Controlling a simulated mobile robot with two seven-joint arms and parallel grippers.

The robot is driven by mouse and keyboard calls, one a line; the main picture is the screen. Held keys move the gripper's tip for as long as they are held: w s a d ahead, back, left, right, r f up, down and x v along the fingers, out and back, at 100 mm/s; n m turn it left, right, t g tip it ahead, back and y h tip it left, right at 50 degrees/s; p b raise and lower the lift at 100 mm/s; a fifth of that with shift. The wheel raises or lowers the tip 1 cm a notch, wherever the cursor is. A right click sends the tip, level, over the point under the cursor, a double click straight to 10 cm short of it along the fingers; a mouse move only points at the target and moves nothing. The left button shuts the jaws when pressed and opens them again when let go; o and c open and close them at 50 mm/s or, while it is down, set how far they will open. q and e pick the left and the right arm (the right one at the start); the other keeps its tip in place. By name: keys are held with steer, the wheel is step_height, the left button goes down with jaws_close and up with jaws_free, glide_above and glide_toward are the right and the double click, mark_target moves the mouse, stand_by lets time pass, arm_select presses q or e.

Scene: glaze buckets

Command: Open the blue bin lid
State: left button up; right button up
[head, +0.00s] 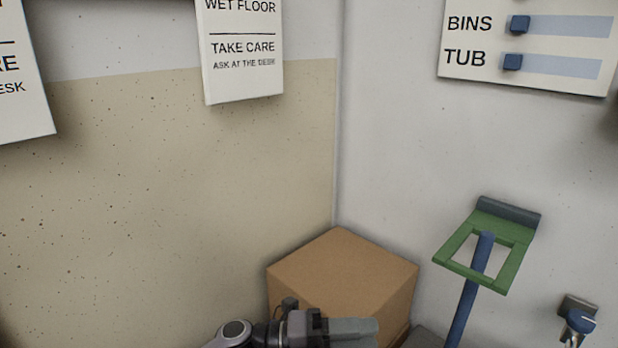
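No blue bin or bin lid shows in the head view. My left gripper (365,331) is at the bottom edge, in front of a brown cardboard box. I see its fingers from the side, pointing right and partly cut off by the frame, so I cannot tell whether they are open or shut. I see nothing held in them. My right gripper is out of view.
The cardboard box (342,268) stands in the wall corner. To its right, a green frame (512,268) sticks out with a blue pole (462,312) through it. A blue-handled fitting (580,321) is at lower right. A wall board (528,72) reads "BINS" and "TUB".

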arm_select(q)
steer(key=a+n+t+y+p, duration=0.95)
steer(key=a+n+t, duration=0.55)
steer(key=n, duration=0.9)
steer(key=s+a+f+n+g+y+p, duration=0.2)
steer(key=s+a+n, duration=0.3)
steer(key=s, duration=0.3)
steer(key=s+a+f+n+g+y+p, duration=0.2)
steer(key=s+a+f+n+y, duration=0.3)
steer(key=s+a, duration=0.3)
steer(key=shift+g+p, duration=0.3)
steer(key=shift+p, duration=0.2)
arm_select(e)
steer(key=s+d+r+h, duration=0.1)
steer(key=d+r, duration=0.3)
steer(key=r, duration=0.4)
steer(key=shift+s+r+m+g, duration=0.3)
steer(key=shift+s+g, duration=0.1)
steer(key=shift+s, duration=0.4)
